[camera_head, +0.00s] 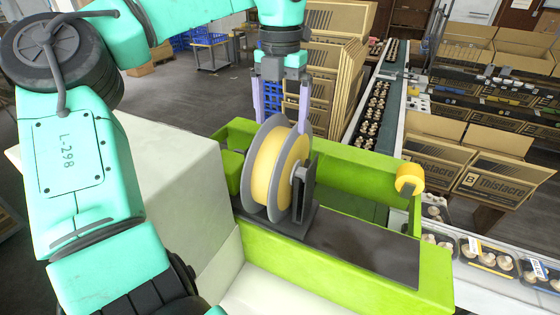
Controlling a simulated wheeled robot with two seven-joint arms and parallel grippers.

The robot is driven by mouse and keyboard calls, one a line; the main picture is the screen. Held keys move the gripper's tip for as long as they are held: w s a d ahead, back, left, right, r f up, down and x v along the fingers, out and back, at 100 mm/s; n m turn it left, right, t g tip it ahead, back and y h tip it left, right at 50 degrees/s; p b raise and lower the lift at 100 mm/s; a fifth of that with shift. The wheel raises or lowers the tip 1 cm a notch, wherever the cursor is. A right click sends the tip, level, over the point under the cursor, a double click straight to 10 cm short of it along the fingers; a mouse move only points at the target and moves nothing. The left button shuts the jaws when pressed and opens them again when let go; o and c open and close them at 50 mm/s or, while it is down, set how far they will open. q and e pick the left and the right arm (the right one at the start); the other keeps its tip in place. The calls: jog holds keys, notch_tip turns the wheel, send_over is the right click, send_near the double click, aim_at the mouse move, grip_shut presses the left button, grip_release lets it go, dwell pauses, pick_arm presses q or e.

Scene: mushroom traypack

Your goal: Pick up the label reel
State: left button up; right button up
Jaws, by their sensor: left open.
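The label reel (268,166) is a yellow roll between two grey discs. It stands upright on a dark grey holder (304,190) on the lime-green machine. My left gripper (281,120) points down over the top of the reel with its two purple fingers apart. One finger is at the reel's upper left and the other at its upper right. Whether the fingers touch the reel cannot be told. My right gripper is not in view.
The lime-green machine (410,278) has a small yellow roller (410,179) at its right end. A conveyor (362,135) with mushroom trays runs behind it. Cardboard boxes (503,178) stand at the right. A pale block-shaped cover (180,165) lies left of the reel.

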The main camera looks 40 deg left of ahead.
aim_at(281, 133)
pick_arm(q)
jog(key=f+p, duration=0.1)
jog(key=f, duration=0.1)
jog(key=f+p, duration=0.1)
jog(key=f, duration=0.1)
jog(key=shift+w+d+f+p, duration=0.1)
jog(key=shift+w+d+p, duration=0.1)
jog(key=shift+d+p, duration=0.15)
jog(key=shift+s+a+f, duration=0.1)
jog(key=shift+s+f, duration=0.05)
jog(key=shift+f, duration=0.2)
jog(key=shift+s+a+f, duration=0.1)
jog(key=shift+a, duration=0.1)
jog(key=c, duration=0.5)
jog(key=shift+d, duration=0.1)
grip_shut()
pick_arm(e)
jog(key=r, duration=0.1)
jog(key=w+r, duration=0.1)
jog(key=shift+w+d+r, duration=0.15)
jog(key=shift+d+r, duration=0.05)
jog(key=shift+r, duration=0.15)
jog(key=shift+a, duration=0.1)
